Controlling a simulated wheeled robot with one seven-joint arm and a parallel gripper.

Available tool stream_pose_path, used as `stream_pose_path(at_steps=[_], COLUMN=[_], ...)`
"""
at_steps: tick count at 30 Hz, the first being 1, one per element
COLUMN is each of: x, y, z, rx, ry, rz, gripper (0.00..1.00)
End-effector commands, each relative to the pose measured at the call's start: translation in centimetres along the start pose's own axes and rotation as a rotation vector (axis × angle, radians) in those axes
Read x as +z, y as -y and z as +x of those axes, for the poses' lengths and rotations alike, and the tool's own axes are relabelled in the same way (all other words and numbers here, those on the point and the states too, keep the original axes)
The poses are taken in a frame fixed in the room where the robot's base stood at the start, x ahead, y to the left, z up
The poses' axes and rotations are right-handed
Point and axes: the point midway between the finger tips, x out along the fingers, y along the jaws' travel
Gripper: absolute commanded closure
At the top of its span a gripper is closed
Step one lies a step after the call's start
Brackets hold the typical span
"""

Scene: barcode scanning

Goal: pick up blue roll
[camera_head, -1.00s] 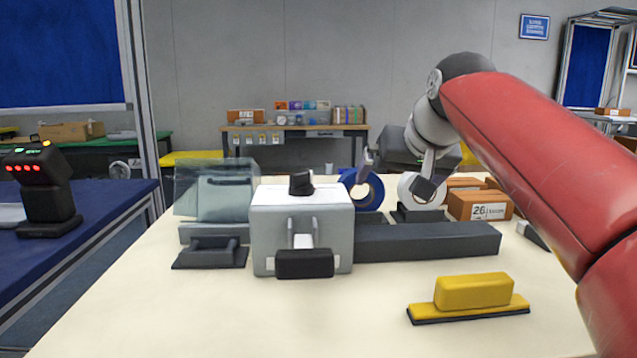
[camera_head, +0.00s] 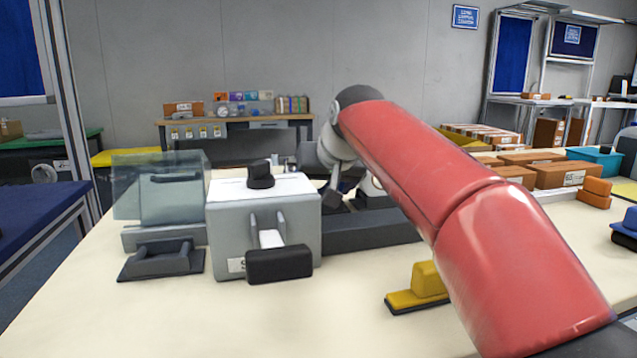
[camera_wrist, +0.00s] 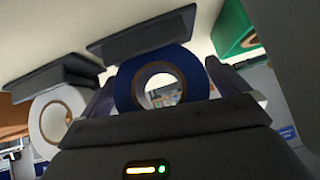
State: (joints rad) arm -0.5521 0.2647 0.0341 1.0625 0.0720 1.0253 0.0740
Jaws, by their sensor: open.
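The blue roll (camera_wrist: 195,75) stands upright in the wrist view, its ring facing the camera, below a dark grey plate (camera_wrist: 145,32). My gripper (camera_wrist: 162,88) is open, with one finger on each side of the roll. Whether the fingers touch it I cannot tell. In the head view my gripper (camera_head: 342,190) is small and partly hidden behind my red arm, just right of the white-topped machine. The blue roll cannot be made out clearly there.
A white roll (camera_wrist: 50,120) stands left of the blue one in the wrist view. The grey machine (camera_head: 232,228) with a black handle stands close by. A yellow block (camera_head: 428,280) lies in front. Brown boxes (camera_head: 563,173) stand to the right.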

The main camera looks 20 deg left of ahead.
Motion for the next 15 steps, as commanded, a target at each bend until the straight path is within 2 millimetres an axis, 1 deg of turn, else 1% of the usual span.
stream_pose_path(at_steps=[5, 12, 15], x=[-0.05, -0.04, -0.07], y=[0.01, 0.00, 0.01], z=[-0.06, -0.07, -0.10], rx=[0.000, 0.000, 0.000], ry=[-0.001, -0.001, -0.002], rz=[0.000, 0.000, 0.000], gripper=[0.00, 0.31, 0.42])
